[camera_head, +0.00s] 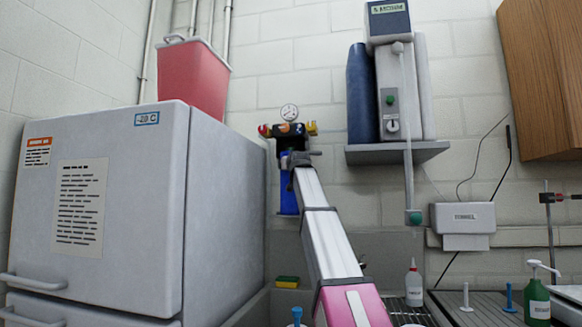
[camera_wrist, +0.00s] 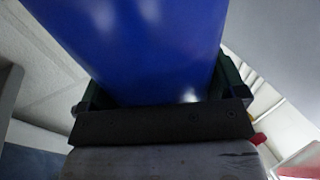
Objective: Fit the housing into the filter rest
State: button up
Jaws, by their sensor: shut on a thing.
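The blue housing (camera_head: 288,197) shows in the head view below a dark fitting on the back wall, partly behind my arm. In the wrist view the housing (camera_wrist: 150,45) is a large smooth blue cylinder that fills the top middle. My gripper (camera_head: 292,160) is shut on it, with dark jaws at both sides of the cylinder in the wrist view. Just above my gripper is a black fitting (camera_head: 290,129) with a round gauge and red and yellow knobs; this may be the filter rest. I cannot tell whether the housing touches it. The housing's far end is hidden.
A grey cabinet (camera_head: 95,215) with a red bin (camera_head: 192,78) on top stands close on the left. A wall shelf (camera_head: 397,152) holds a dispenser unit to the right. Bottles and a drain rack (camera_head: 408,312) are at lower right. A yellow sponge (camera_head: 288,282) lies low behind my arm.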

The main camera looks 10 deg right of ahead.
jog(key=shift+f, duration=0.1)
jog(key=o, duration=1.8)
jog(key=shift+c, duration=0.2)
jog(key=s, duration=1.2)
jog(key=shift+f, duration=0.25)
jog(key=shift+s, duration=0.15)
